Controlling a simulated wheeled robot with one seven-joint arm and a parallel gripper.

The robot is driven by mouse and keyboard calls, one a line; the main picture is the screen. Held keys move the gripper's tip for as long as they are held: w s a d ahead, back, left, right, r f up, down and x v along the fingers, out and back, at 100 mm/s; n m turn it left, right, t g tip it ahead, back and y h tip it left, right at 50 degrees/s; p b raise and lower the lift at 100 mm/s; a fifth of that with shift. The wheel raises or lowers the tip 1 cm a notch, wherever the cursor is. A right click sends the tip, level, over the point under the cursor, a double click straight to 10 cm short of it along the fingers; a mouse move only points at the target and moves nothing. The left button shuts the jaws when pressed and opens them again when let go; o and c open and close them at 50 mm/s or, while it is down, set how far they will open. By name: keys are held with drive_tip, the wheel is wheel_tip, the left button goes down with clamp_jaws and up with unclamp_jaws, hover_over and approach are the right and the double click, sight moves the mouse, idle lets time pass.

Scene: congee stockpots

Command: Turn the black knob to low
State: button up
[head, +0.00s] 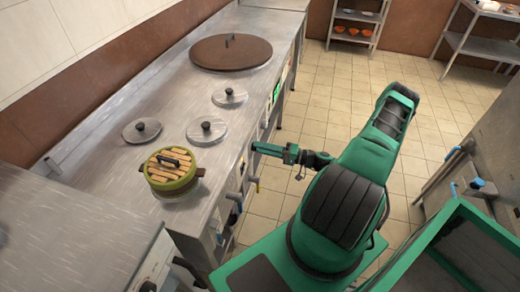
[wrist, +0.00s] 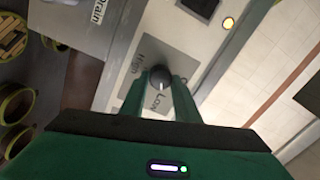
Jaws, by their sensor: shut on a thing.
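In the wrist view the black knob (wrist: 160,75) is on a grey plate of a light panel, with "High" printed at its upper left and "Low" below it. A small light mark shows on the knob's lower side, toward "Low". My gripper (wrist: 160,82) is shut on the knob, one green finger on each side. In the head view my gripper (head: 257,147) reaches the front of the steel counter from the right; the knob cannot be made out there.
The steel counter (head: 115,95) carries a green pot (head: 172,187) with a slatted lid, several round grey lids and a large brown lid (head: 231,51). A lit yellow indicator (wrist: 228,23) is near the knob. Tiled floor is clear beyond my arm.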

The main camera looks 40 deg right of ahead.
drive_tip(key=shift+s+a+f, duration=0.1)
drive_tip(key=shift+f, duration=0.1)
drive_tip(key=o, duration=0.9)
drive_tip(key=shift+c, duration=0.2)
drive_tip(key=shift+o, duration=0.9)
drive_tip(key=shift+r, duration=0.1)
drive_tip(key=v, duration=1)
drive_tip(key=shift+s+d, duration=0.25)
drive_tip(key=shift+d, duration=0.05)
